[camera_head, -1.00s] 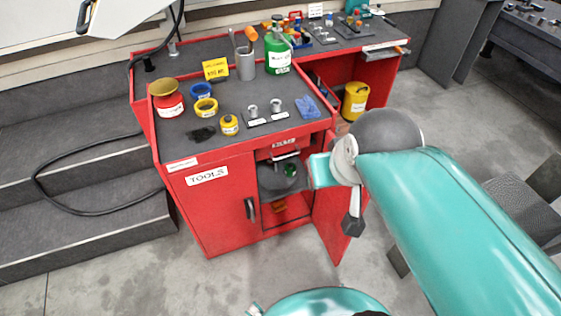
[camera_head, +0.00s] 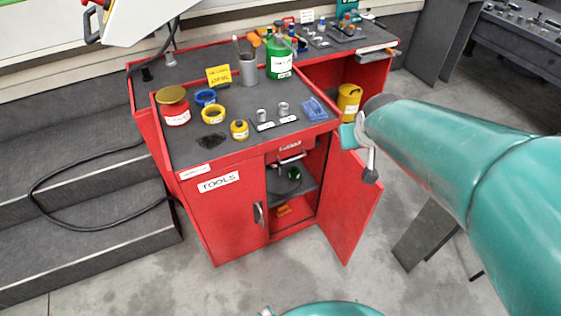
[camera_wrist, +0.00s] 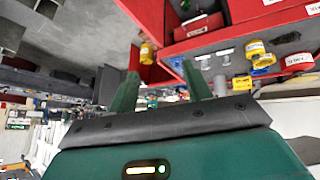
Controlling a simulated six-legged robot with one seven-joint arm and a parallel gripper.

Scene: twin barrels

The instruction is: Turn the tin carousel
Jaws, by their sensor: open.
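The tin carousel, a dark round tray (camera_head: 282,184), sits inside the red cabinet behind its open right door (camera_head: 349,205). A small green tin (camera_head: 294,174) shows at its right side; the rest of the carousel is dim and partly hidden by the drawer front and door. My gripper (camera_wrist: 160,72) is open and empty, its two green fingers spread apart in the wrist view. In the head view my arm's end is by the top of the open door, right of the cabinet opening, and apart from the carousel.
The left cabinet door (camera_head: 237,213) is closed. An orange item (camera_head: 284,210) lies on the lower shelf. The bench top holds a red tin (camera_head: 173,107), tape rolls, a green canister (camera_head: 279,60) and several tools. A yellow bucket (camera_head: 348,101) stands right. The floor in front is free.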

